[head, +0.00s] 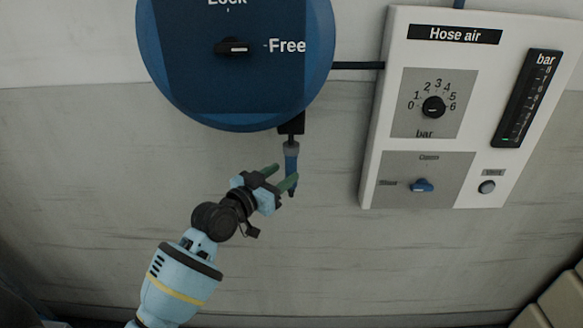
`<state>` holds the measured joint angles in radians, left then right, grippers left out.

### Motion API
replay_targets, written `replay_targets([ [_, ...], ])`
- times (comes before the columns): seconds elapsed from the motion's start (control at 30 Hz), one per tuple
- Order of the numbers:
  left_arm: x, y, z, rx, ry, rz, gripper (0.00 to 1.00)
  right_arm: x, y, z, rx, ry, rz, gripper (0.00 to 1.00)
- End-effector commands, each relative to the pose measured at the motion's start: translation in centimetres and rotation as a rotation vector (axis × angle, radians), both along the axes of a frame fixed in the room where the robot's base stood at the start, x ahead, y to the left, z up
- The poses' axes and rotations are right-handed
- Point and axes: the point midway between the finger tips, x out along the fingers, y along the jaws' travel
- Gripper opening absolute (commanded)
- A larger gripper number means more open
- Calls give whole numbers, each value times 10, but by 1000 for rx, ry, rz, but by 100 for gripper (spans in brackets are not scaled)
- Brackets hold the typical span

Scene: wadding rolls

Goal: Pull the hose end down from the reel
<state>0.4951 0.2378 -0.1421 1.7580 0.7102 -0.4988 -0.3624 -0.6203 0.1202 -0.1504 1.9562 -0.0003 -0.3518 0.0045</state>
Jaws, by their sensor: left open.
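The blue hose reel (165,75) is on the wall at the top left, partly cut off by the picture's edge. Its black lever (232,47) points toward the word "Free". The hose end (291,155) hangs down from a black outlet under the reel; it is blue with a pale collar and a dark tip. My left gripper (284,178) is open, with its green fingertips at the lower part of the hose end. I cannot tell whether the fingers touch it or stand around it. My right gripper is not in view.
A white "Hose air" panel (375,150) is on the wall to the right, with a bar dial (433,107), a gauge (526,98), a blue valve knob (422,185) and a grey button (487,187). Beige blocks (562,300) are at the lower right.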

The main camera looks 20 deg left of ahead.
Motion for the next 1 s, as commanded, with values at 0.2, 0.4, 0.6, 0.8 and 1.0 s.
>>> replay_targets([
  [0.2,27,-11,0,-1,0,1,46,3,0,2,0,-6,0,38],
  [0.4,39,-16,0,0,0,1,46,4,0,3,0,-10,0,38],
  [0.6,40,-17,0,0,0,0,46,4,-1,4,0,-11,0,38],
  [0.8,40,-17,0,1,0,1,34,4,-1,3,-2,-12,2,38],
  [1.0,40,-16,0,1,1,1,8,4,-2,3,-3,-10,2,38],
])
